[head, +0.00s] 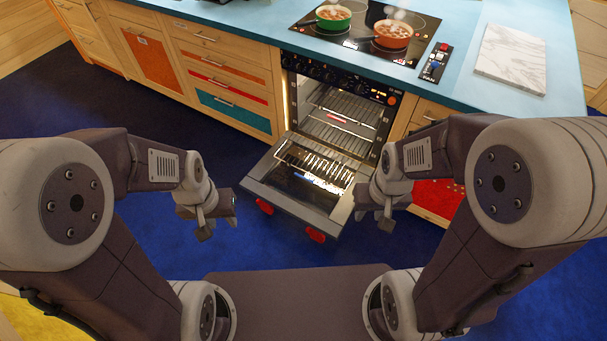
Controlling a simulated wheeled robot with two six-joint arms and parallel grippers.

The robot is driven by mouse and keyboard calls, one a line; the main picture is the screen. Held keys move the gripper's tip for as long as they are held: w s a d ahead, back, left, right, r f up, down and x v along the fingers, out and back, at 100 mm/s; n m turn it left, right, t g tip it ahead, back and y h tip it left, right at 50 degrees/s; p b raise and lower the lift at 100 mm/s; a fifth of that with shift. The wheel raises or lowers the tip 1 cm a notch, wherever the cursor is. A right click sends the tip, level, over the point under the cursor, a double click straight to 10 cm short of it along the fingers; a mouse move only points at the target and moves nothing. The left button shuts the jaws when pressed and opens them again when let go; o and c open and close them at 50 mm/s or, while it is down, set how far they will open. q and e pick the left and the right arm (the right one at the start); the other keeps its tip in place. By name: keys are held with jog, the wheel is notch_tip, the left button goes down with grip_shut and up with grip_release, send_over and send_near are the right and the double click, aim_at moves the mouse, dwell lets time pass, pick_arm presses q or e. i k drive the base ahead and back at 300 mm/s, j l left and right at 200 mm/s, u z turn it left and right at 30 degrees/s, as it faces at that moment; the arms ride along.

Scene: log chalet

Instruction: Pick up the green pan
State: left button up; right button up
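The green pan (334,20) stands on the black cooktop (372,15) at the top of the head view. Its dark handle points left, and brownish food with whitish steam shows inside. My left gripper (217,224) hangs over the blue floor left of the open oven door, well below and in front of the pan. My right gripper (374,218) is at the right edge of the oven door. Both grippers look open, with fingertips apart and nothing between them. Neither is near the pan.
An orange pan (394,34) stands right of the green one, its handle pointing left. The oven door (285,203) is folded down with a rack (318,162) over it, between my grippers. A marble board (511,58) lies on the blue counter (230,12). Drawers line the left.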

aim_at(333, 17)
jog(key=i+j+z, duration=0.15)
jog(key=j, duration=0.2)
jog(key=i+j+z, duration=0.1)
jog(key=i+j, duration=0.15)
jog(key=j, duration=0.15)
jog(key=i+j+z, duration=0.15)
jog(key=j, duration=0.25)
jog(key=i+j+z, duration=0.15)
jog(key=j, duration=0.25)
jog(key=i+j+z, duration=0.1)
jog(key=j, duration=0.35)
jog(key=i+j+z, duration=0.15)
jog(key=j, duration=0.3)
jog(key=i+j+z, duration=0.15)
jog(key=j, duration=0.2)
jog(key=i+j+z, duration=0.3)
jog(key=j, duration=0.4)
jog(key=i+j+z, duration=0.15)
jog(key=j, duration=0.25)
jog(key=i+j+z, duration=0.15)
jog(key=j, duration=0.3)
